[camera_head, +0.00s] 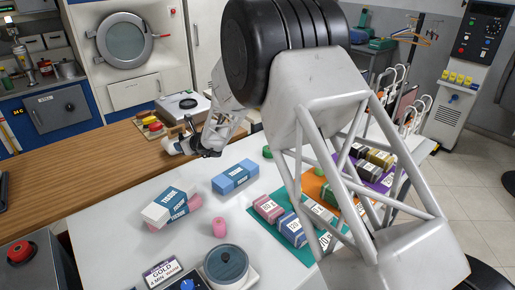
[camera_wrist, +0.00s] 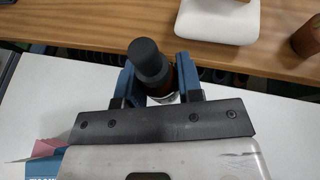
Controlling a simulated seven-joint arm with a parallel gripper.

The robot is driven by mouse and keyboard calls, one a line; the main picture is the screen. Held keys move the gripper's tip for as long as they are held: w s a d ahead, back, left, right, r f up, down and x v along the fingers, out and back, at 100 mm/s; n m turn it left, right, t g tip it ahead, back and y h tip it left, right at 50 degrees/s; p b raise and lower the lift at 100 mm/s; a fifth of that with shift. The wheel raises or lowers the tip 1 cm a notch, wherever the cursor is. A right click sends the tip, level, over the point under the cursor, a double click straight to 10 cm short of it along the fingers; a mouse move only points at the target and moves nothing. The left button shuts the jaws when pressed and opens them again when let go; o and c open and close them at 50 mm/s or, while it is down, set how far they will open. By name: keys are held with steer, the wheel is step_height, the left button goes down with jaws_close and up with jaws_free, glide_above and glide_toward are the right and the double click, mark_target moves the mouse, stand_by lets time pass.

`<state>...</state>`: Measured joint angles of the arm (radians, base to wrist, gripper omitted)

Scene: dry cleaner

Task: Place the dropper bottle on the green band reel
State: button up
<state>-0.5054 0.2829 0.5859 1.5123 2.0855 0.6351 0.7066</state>
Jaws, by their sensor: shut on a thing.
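The dropper bottle (camera_wrist: 148,62), with a black cap and brown body, is between the two blue fingers of my gripper (camera_wrist: 160,82) in the wrist view. The fingers are shut on it. In the head view my gripper (camera_head: 187,141) is small, near the boundary of the wooden counter and white table; the bottle is hard to make out there. A small green round piece (camera_head: 267,152), which may be the green band reel, shows at the table's back, partly hidden by my arm.
The white table (camera_head: 115,215) holds a blue box (camera_head: 235,176), a stacked box (camera_head: 165,207), a pink round piece (camera_head: 219,227), a round dark-lidded pot (camera_head: 226,263) and several labelled boxes on coloured mats. A white scale (camera_head: 183,106) and a small tray stand on the wooden counter (camera_head: 60,185).

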steer(key=d+f+n+g+y, duration=0.1)
steer(key=d+n+g, duration=0.2)
steer(key=d, duration=3.4)
steer(key=shift+s+d+f+g, duration=0.15)
steer(key=shift+s+d+g, duration=0.15)
steer(key=shift+d, duration=0.1)
steer(key=shift+w, duration=0.1)
glide_above(269, 148)
steer(key=shift+f, duration=0.75)
steer(key=shift+f, duration=1.75)
steer(key=shift+f, duration=0.1)
steer(key=o, duration=0.9)
